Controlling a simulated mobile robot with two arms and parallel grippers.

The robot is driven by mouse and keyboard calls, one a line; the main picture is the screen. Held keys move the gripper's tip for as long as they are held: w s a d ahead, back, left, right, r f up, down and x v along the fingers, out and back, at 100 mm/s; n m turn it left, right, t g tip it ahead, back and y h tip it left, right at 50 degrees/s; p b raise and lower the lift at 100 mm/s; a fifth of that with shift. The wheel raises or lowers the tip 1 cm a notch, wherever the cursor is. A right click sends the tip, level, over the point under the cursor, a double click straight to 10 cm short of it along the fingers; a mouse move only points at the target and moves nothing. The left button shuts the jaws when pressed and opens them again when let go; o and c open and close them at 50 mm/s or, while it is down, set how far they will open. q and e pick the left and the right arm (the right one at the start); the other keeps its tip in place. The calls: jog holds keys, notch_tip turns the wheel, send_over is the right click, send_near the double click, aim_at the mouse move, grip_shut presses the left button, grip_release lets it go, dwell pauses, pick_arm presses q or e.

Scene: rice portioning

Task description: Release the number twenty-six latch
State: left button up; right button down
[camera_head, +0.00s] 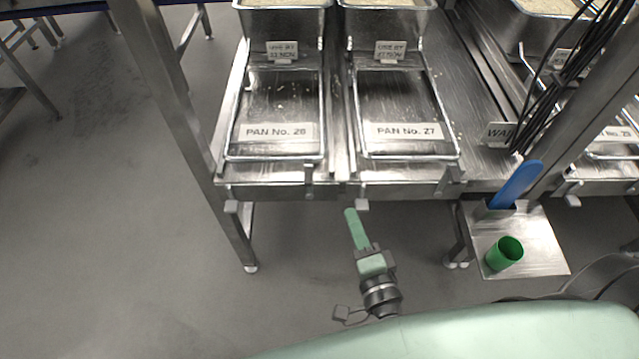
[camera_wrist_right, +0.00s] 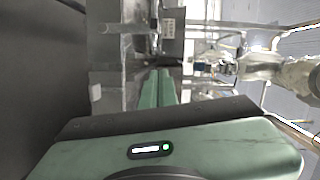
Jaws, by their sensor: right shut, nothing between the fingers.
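The pan labelled No. 26 (camera_head: 232,140) is a wire-rimmed frame on the left side of the steel rack. A small metal latch piece (camera_head: 309,180) hangs at its front right corner, on the rack's front edge. I cannot tell which tab belongs to number 26. My right gripper (camera_head: 350,212) is shut and empty, its green fingers just below the front edge, beside the middle tab. The right wrist view shows its fingers (camera_wrist_right: 158,88) pointing at metal. My left gripper is out of view.
The pan labelled No. 27 (camera_head: 455,140) lies to the right on the rack. Full pans (camera_head: 285,22) stand behind. A shelf (camera_head: 545,245) at right holds a green cup (camera_head: 503,253) and a blue-handled tool (camera_head: 516,185). Open floor lies to the left.

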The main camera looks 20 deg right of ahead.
jog(key=w+a+f+p, duration=0.1)
jog(key=w+a, duration=0.2)
jog(key=w, duration=0.8)
jog(key=shift+a+f, duration=0.15)
jog(key=shift+p, duration=0.35)
